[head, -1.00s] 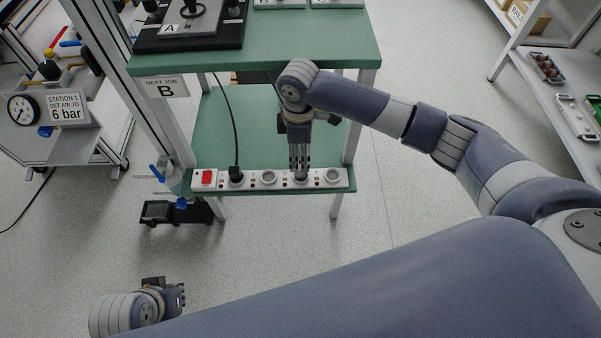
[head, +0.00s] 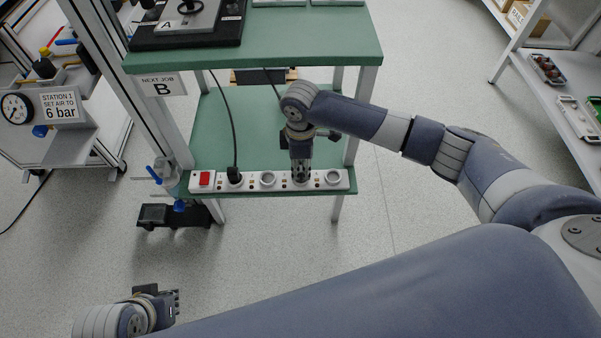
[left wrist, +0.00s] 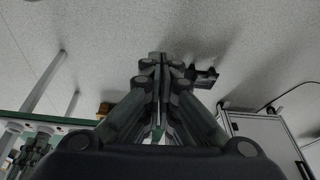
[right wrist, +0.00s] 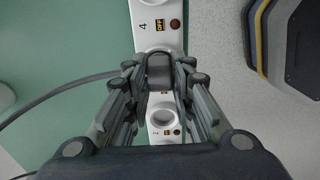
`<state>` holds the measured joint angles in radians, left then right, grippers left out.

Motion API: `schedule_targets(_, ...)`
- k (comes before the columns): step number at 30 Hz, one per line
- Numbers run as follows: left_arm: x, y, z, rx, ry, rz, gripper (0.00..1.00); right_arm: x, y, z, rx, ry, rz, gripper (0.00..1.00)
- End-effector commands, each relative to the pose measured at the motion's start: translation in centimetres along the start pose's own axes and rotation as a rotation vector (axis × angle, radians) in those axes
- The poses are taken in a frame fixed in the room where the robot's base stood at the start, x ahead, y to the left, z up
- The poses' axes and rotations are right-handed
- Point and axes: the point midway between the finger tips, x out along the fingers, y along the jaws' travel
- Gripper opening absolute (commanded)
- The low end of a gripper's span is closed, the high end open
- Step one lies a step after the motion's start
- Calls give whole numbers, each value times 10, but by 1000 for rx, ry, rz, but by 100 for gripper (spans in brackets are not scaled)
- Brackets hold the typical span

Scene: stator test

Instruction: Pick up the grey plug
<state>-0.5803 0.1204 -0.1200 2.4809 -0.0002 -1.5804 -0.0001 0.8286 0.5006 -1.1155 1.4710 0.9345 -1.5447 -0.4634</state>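The grey plug (right wrist: 160,75) is a dark grey block on the white power strip (head: 318,180), with a dark cable (right wrist: 62,92) running off to the left in the right wrist view. My right gripper (right wrist: 160,68) points down at the strip, one finger on each side of the plug, with the pads against its sides. In the head view my right gripper (head: 301,176) covers the plug. My left gripper (left wrist: 160,62) is away from the table, low at the left in the head view (head: 172,304); its fingers are together and empty.
A black plug (head: 234,176) with a cable sits on the strip beside the red switch (head: 205,179). Empty sockets lie on either side of my right gripper. The green upper shelf (head: 290,45) overhangs behind my right wrist. Open floor lies in front of the strip.

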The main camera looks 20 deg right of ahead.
Motion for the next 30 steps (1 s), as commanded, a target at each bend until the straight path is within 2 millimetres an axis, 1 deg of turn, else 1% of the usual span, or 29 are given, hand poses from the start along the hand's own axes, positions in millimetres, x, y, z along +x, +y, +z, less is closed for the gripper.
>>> schedule_targets(2, 0, 0, 0, 0, 0, 0, 0, 0, 0, 0, 0, 0, 0, 0)
schedule_targets(10, 0, 0, 0, 0, 0, 0, 0, 0, 0, 0, 0, 0, 0, 0)
schedule_targets(14, -2, 0, -1, 0, 0, 0, 0, -4, 0, 0, 0, 1, 0, 0)
schedule_targets(17, -5, 0, -2, 0, 0, 0, 0, -11, 1, 0, 0, 2, 1, 0)
schedule_targets(20, -10, 0, -3, 0, 0, 0, 0, -24, 1, -1, 0, 2, 1, 0)
schedule_targets(23, -18, -1, -6, 0, 0, 0, 0, -43, 1, -1, 0, 3, 2, 0)
schedule_targets(24, -14, 0, -6, 0, 1, 1, 0, -38, -9, 1, -3, 0, -4, 0)
schedule_targets(26, 4, 0, -5, 0, -15, 3, 0, -39, -21, 4, -4, 0, -4, 0)
schedule_targets(30, 34, 2, -2, 2, -30, 6, 0, -43, -52, 9, -4, 1, -3, 0)
